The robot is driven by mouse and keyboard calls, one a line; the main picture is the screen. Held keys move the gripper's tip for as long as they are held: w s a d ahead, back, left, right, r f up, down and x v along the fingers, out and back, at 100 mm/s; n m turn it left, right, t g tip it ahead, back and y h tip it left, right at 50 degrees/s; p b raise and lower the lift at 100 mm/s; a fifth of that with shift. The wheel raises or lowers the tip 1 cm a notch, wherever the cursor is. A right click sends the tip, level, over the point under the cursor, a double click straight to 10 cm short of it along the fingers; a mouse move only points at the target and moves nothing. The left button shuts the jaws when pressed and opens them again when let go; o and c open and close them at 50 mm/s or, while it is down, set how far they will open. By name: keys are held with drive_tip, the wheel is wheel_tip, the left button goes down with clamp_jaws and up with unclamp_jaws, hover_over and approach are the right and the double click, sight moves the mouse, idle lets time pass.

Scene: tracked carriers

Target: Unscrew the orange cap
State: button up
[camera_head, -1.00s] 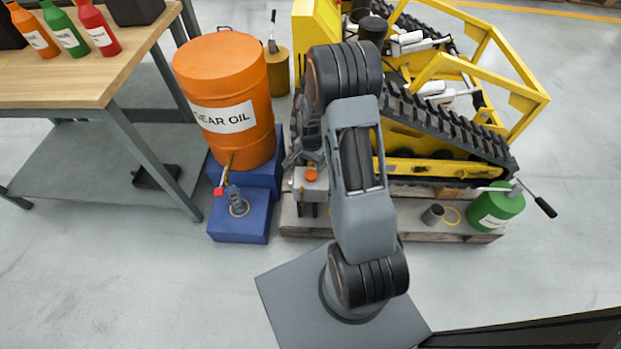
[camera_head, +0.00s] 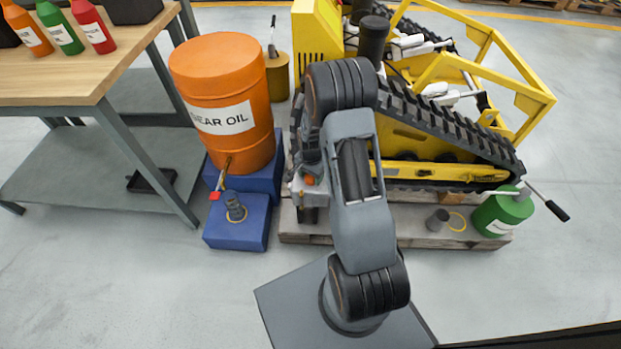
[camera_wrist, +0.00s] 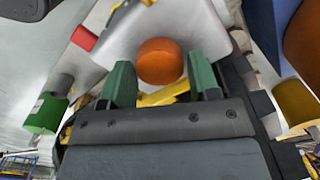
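The orange cap (camera_wrist: 160,60) is a round disc on top of a light grey tank (camera_wrist: 188,22) in the wrist view. In the head view the cap (camera_head: 309,181) is a small orange spot beside my arm, partly covered. My gripper (camera_wrist: 160,77) is open, its two green fingers apart, one to the left and one to the right of the cap's near part. Gaps show between cap and fingers, and I cannot tell how far the fingertips are above the cap. In the head view my arm hides most of the gripper.
A yellow tracked carrier (camera_head: 420,140) on a pallet stands behind and right of my arm. An orange gear oil drum (camera_head: 215,85) stands left on blue blocks (camera_head: 236,232). A green can (camera_head: 500,212) is at right, a workbench (camera_head: 75,80) at far left. Front floor is clear.

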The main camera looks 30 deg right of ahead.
drive_tip(key=c, duration=0.3)
drive_tip(key=n, duration=0.9)
drive_tip(key=shift+w+n, duration=0.1)
drive_tip(key=shift+n, duration=0.2)
drive_tip(key=shift+p, duration=0.3)
drive_tip(key=n, duration=0.4)
drive_tip(key=shift+n, duration=0.3)
drive_tip(key=n, duration=0.4)
drive_tip(key=shift+n, duration=0.6)
